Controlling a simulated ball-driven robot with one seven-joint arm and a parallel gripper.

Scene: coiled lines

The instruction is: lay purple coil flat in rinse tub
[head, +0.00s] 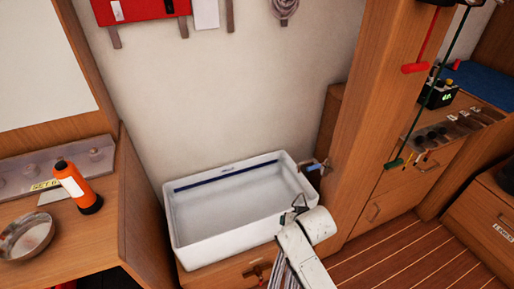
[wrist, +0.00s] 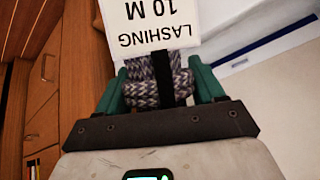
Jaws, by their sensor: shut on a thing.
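The rinse tub (head: 228,239) is a white, open rectangular basin with a dark blue line inside its back wall. It looks empty. My gripper (head: 294,212) is at the tub's near right corner, partly hidden by my wrist. In the wrist view, my gripper (wrist: 160,88) has its green fingers shut on a greyish-purple braided coil (wrist: 142,92). A dark band crosses the coil, and a white tag (wrist: 150,25) reading "LASHING 10 M" hangs from it. The coil is not clearly seen in the head view. White tub surface with a blue line also shows in the wrist view (wrist: 245,55).
A tap (head: 316,167) stands at the tub's right end, beside a wooden post (head: 370,110). At left, a wooden counter holds an orange bottle (head: 78,187) and a metal bowl (head: 27,235). Wooden drawers and plank floor (head: 400,260) lie to the right.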

